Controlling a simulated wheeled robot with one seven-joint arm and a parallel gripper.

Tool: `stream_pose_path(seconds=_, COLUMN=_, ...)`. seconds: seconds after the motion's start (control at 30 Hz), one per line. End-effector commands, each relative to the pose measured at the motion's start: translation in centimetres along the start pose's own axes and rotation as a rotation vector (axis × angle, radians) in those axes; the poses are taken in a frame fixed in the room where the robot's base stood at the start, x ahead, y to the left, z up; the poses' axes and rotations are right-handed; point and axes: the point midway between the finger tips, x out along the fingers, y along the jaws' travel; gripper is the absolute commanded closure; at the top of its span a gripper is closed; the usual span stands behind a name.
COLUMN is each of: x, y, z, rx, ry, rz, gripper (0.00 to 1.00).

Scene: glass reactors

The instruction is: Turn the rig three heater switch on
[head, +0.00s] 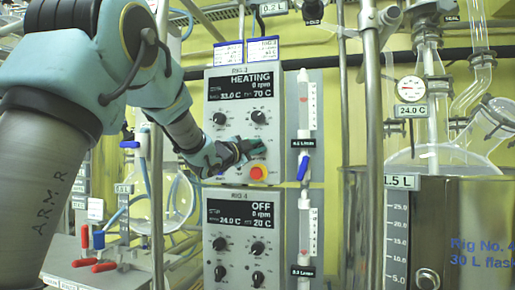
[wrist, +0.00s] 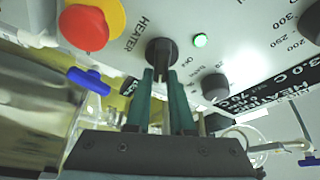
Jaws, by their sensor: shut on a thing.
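The upper control box (head: 217,110) has a display (head: 240,88) reading HEATING, 0 rpm and 70 C; its small rig label is hard to read. My gripper (head: 242,149) is at the lower part of this box, left of the red emergency button (head: 258,172). In the wrist view my gripper (wrist: 166,80) is shut on the black heater switch (wrist: 161,48), marked HEATER.
A second control box (head: 212,268) below reads OFF. Vertical metal posts (head: 374,130) stand in front of and right of the boxes. A tube with a blue valve (head: 303,168) hangs close to the right. Glassware and a steel vessel (head: 450,200) fill the right side.

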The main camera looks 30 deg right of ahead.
Motion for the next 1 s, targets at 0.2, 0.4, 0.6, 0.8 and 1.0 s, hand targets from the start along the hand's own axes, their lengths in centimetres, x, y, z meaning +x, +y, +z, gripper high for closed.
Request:
stream_pose_path(seconds=0.2, x=0.0, y=0.0, z=0.0, rx=0.002, ry=0.001, rz=0.0, gripper=1.0)
stream_pose_path(seconds=0.4, x=0.0, y=0.0, z=0.0, rx=0.001, ry=0.001, rz=0.0, gripper=0.6)
stream_pose_path(seconds=0.6, x=0.0, y=0.0, z=0.0, rx=0.001, ry=0.0, rz=0.0, gripper=0.49)
stream_pose_path(seconds=0.8, x=-0.3, y=0.0, z=0.0, rx=0.0, ry=0.0, rz=0.0, gripper=0.49)
stream_pose_path(seconds=1.0, x=-3.1, y=0.1, z=0.0, rx=0.0, ry=0.0, rz=-0.002, gripper=0.49)
